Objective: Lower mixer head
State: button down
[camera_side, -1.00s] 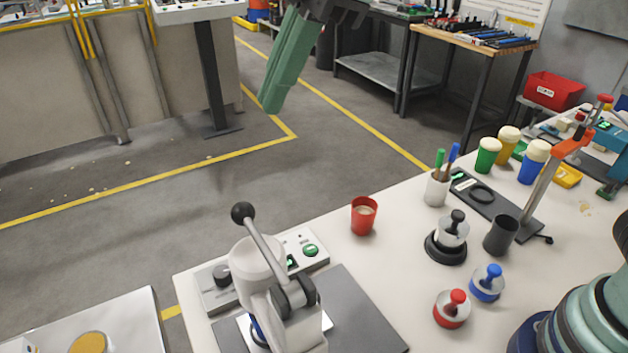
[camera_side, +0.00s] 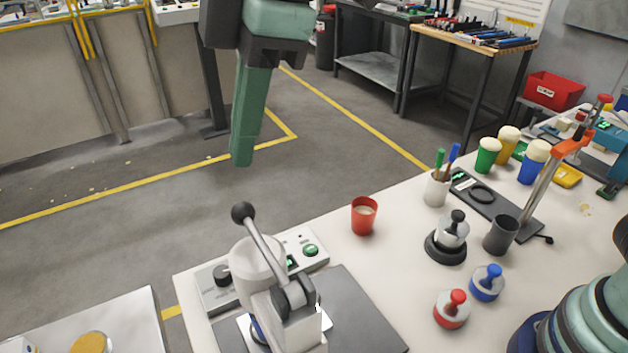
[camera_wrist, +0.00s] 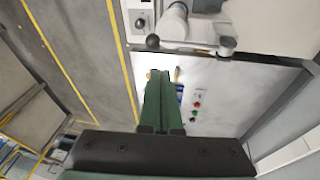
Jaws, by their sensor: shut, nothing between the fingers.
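The white mixer head (camera_side: 258,268) stands at the front of the bench in the side view, tilted up, with a grey lever ending in a dark ball knob (camera_side: 242,212). A white plate and a bluish part show partly hidden below it. My gripper (camera_side: 241,162) is green, shut and empty, pointing down in the air above and beyond the lever knob, apart from it. In the wrist view my gripper (camera_wrist: 165,75) points towards the mixer, which shows at the top with the head (camera_wrist: 178,22) and the dark knob (camera_wrist: 153,42).
A control box (camera_side: 310,250) with a green button sits beside the mixer. A red cup (camera_side: 364,214) stands right of it. Red (camera_side: 452,308) and blue (camera_side: 487,283) knobbed weights and a black-based one (camera_side: 447,238) stand further right. The air around my gripper is clear.

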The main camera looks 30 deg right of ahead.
aim_at(243, 209)
jog(key=x, duration=0.4)
jog(key=d+x, duration=0.1)
jog(key=x, duration=0.2)
jog(key=shift+w, duration=0.25)
jog(key=shift+w+f, duration=0.2)
jog(key=shift+f, duration=0.25)
jog(key=shift+f, duration=0.1)
jog(key=shift+x, duration=0.85)
jog(key=shift+w+d, duration=0.1)
jog(key=shift+d, duration=0.1)
